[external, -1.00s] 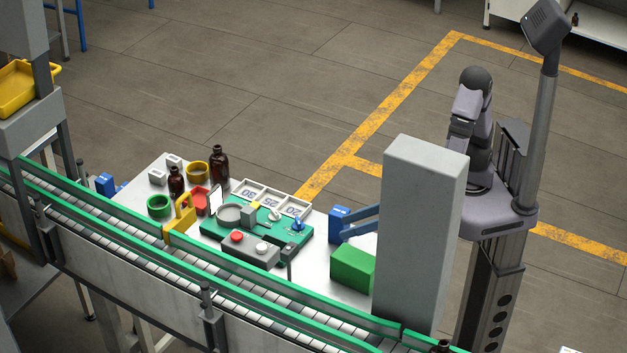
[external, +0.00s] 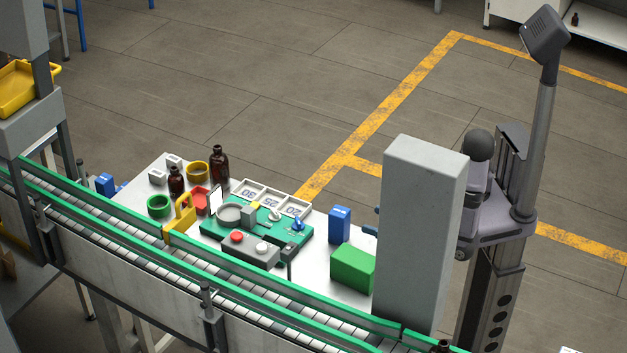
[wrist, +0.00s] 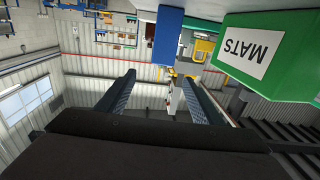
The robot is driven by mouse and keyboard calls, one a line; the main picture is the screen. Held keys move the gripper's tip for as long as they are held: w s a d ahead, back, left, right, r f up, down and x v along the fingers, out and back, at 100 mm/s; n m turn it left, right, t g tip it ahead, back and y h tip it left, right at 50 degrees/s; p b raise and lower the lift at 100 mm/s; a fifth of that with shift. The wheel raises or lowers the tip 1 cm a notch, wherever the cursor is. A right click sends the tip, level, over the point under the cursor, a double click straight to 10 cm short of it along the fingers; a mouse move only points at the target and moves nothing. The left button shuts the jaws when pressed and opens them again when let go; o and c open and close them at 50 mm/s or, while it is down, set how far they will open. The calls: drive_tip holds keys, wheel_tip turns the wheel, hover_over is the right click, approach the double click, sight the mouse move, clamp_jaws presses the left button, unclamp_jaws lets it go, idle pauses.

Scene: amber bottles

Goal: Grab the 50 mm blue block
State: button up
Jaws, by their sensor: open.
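The blue block (external: 339,225) stands upright on the white table, behind the green box, in the external view; its size mark is too small to read. In the wrist view, which is upside down, the blue block (wrist: 167,38) hangs from the top edge, ahead of the fingers and left of the green box. My gripper (wrist: 158,77) is open and empty, its two dark fingers spread apart. The block is beyond the fingertips, not between them. In the external view, most of my gripper is hidden behind the grey pillar; small blue finger parts show at its left edge.
A green box (external: 353,268), labelled MATS in the wrist view (wrist: 262,50), stands close to the block. The tall grey pillar (external: 418,240) rises to their right. A green fixture (external: 265,226), brown bottles (external: 219,166) and a conveyor (external: 250,312) lie left and in front.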

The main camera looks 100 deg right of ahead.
sight(348, 215)
drive_tip(key=x, duration=0.2)
drive_tip(key=p+x, duration=0.2)
drive_tip(key=x, duration=0.1)
drive_tip(key=shift+w+d+f, duration=0.25)
drive_tip(key=shift+f, duration=0.05)
drive_tip(key=shift+w+d+f+p, duration=0.15)
drive_tip(key=shift+w+d+p, duration=0.25)
drive_tip(key=shift+w, duration=0.1)
drive_tip(key=shift+w+d+p, duration=0.4)
drive_tip(key=shift+w+p, duration=0.1)
drive_tip(key=shift+p, duration=0.15)
drive_tip(key=shift+p+x, duration=0.95)
drive_tip(key=shift+x, duration=0.95)
drive_tip(key=shift+w+a, duration=0.1)
drive_tip(key=shift+a, duration=0.05)
drive_tip(key=shift+c, duration=0.3)
